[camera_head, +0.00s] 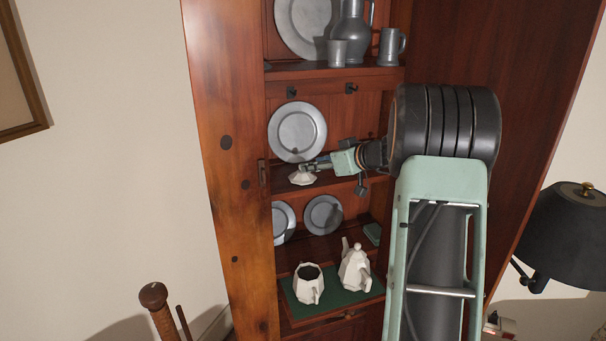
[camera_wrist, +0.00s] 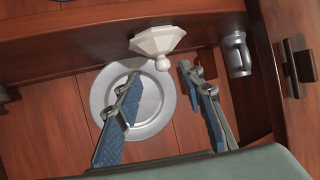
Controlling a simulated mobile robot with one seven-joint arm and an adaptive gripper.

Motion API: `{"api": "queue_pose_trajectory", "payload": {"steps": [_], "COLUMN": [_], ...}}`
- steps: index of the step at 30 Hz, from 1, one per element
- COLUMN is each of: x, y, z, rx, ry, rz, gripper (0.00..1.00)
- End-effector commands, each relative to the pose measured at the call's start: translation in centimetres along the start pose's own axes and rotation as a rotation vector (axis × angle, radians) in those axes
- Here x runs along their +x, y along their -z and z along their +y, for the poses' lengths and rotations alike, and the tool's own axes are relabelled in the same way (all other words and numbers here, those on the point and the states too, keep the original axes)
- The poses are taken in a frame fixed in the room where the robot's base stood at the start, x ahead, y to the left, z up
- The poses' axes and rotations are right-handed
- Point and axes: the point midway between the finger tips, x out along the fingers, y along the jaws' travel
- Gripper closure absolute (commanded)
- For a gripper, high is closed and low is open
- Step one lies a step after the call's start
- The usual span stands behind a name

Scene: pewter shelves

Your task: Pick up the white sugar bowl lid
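The white sugar bowl lid (camera_head: 303,176) is faceted, with a small round knob, and sits on the middle shelf in front of a standing plate. In the wrist view, which is upside down, the lid (camera_wrist: 157,40) has its knob (camera_wrist: 162,64) pointing toward my fingers. My gripper (camera_head: 312,164) reaches in from the right in the head view, just above the lid. In the wrist view my gripper (camera_wrist: 159,75) is open, with its fingertips spread on either side of the knob and nothing held. Whether a finger touches the lid cannot be told.
A pewter plate (camera_wrist: 152,120) stands close behind my fingers. A pewter mug (camera_wrist: 237,57) is beside the lid. An open white bowl (camera_head: 308,286) and a white teapot (camera_head: 355,270) stand on a green mat (camera_head: 335,298) below. The cabinet's left side (camera_head: 225,150) bounds the shelves.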

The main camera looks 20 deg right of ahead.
Motion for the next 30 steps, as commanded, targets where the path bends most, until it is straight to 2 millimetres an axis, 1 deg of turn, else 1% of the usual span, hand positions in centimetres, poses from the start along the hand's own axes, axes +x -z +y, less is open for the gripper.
{"api": "queue_pose_trajectory", "payload": {"steps": [1,5,8,12,15,18,24,25,26,30], "x": [0.5,1.3,2.5,4.5,5.5,6.0,6.1,6.1,6.1,6.1], "y": [0.1,0.1,0.3,0.3,0.3,0.2,0.1,0.1,0.1,0.1], "z": [-0.1,-0.1,-0.3,-0.5,-0.5,-0.4,-0.4,-0.4,-0.4,-0.4], "rx": [0.000,0.001,0.000,0.001,0.000,-0.001,-0.001,-0.001,0.000,0.000], "ry": [0.002,0.002,0.003,0.002,0.002,0.001,0.000,0.000,0.000,0.000], "rz": [-0.001,0.000,-0.002,-0.002,-0.001,0.000,0.000,0.000,0.000,0.000], "gripper": [0.64,0.64,0.64,0.64,0.64,0.64,0.64,0.65,0.68,0.84]}}
